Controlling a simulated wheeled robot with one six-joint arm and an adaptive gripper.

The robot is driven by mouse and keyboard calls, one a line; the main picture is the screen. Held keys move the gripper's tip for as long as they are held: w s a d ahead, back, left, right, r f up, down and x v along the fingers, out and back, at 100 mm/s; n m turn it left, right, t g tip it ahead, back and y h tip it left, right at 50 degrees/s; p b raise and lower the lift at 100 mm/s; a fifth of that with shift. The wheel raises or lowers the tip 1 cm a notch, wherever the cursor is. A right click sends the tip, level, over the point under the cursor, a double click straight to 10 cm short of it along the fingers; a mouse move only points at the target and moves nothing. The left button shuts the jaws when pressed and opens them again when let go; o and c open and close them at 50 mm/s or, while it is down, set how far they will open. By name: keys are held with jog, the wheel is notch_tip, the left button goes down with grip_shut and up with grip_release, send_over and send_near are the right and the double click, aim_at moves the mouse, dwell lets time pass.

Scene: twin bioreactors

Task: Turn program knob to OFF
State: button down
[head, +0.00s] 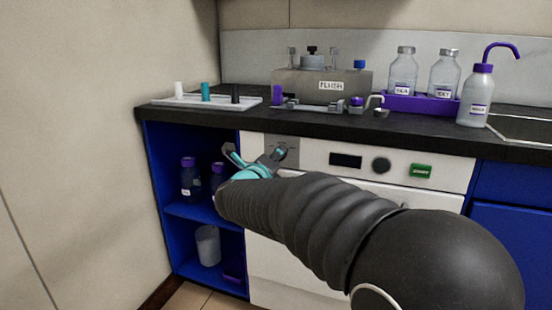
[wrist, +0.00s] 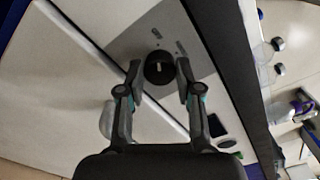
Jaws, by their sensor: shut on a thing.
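The program knob (wrist: 158,68) is round and black with a short white mark. It sits on a grey plate (wrist: 155,35), which carries small labels too blurred to read. In the wrist view my gripper (wrist: 159,72) has one finger on each side of the knob and is shut on it. In the head view my gripper (head: 254,157) is in front of the left end of the white appliance panel (head: 313,155), partly covering the grey plate (head: 291,144). The knob cannot be made out clearly there.
Right along the panel are a dark display (head: 345,160), another black knob (head: 381,165) and a green button (head: 421,171). The black counter (head: 420,138) above holds a labelled device (head: 290,85), bottles and a white tray (head: 180,101). A blue open shelf (head: 195,212) stands left.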

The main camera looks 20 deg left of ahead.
jog(key=c, duration=0.8)
grip_release()
jog(key=shift+o, duration=0.2)
jog(key=s, duration=1.2)
